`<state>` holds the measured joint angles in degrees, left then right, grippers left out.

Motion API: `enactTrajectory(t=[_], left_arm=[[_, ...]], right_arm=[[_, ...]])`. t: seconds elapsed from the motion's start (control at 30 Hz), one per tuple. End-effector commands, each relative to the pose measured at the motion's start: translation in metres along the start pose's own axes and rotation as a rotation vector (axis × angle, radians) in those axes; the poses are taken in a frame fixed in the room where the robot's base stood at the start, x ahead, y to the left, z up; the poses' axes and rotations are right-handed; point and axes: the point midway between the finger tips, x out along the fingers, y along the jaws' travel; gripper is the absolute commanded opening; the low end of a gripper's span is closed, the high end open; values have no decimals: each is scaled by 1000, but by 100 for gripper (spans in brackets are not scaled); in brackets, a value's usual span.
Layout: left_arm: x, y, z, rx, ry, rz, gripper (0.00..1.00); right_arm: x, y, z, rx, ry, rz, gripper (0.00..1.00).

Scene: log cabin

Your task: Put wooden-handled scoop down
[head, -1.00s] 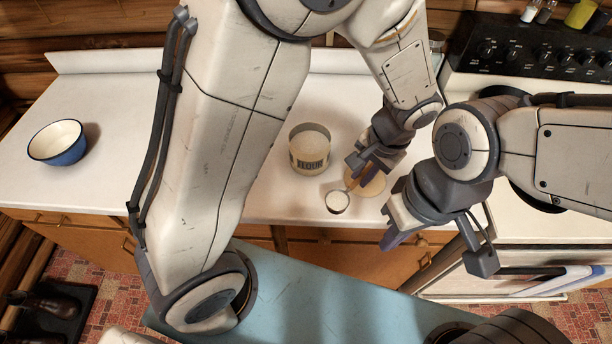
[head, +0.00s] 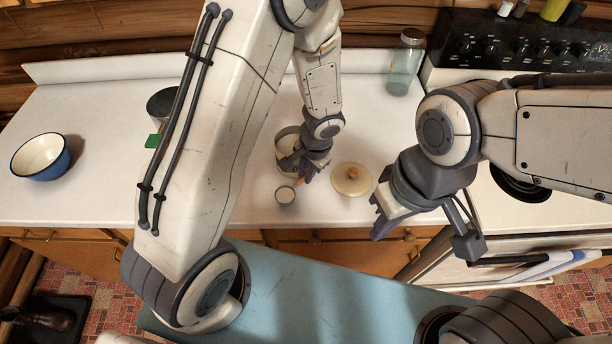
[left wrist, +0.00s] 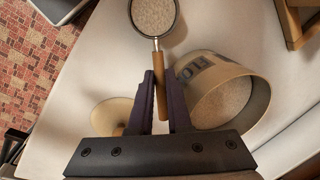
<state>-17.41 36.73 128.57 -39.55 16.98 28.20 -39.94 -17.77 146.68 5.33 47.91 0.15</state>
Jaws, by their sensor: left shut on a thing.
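My left gripper (head: 309,174) is shut on the wooden handle of the scoop (left wrist: 162,72). The scoop's round metal cup (head: 285,196) holds pale powder and is near the counter's front edge; I cannot tell if it touches the counter. The flour tin (head: 283,158) stands open right behind the gripper, partly hidden by it in the head view. It also shows right of the handle in the left wrist view (left wrist: 192,80), with pale flour inside. My right gripper (head: 382,218) hangs at the counter's front edge, away from the scoop; its jaw opening is unclear.
A round lid with a wooden knob (head: 351,183) lies right of the scoop. A blue bowl (head: 40,160) is far left. A dark canister (head: 158,103) and a glass jar (head: 405,65) stand behind. The stove (head: 490,215) is right. The counter (head: 100,110) is clear between bowl and canister.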

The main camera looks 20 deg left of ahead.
Motion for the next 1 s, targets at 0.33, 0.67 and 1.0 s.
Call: enactTrajectory(t=[0.33, 0.67, 1.0], left_arm=[[17, 3, -1, -1, 2, -1, 0], [19, 4, -1, -1, 1, -1, 29], [10, 3, -1, -1, 3, -2, 29]], right_arm=[[5, 0, 0, 0, 0, 0, 0], [8, 1, 0, -1, 0, 0, 0], [2, 0, 0, 0, 0, 0, 0]])
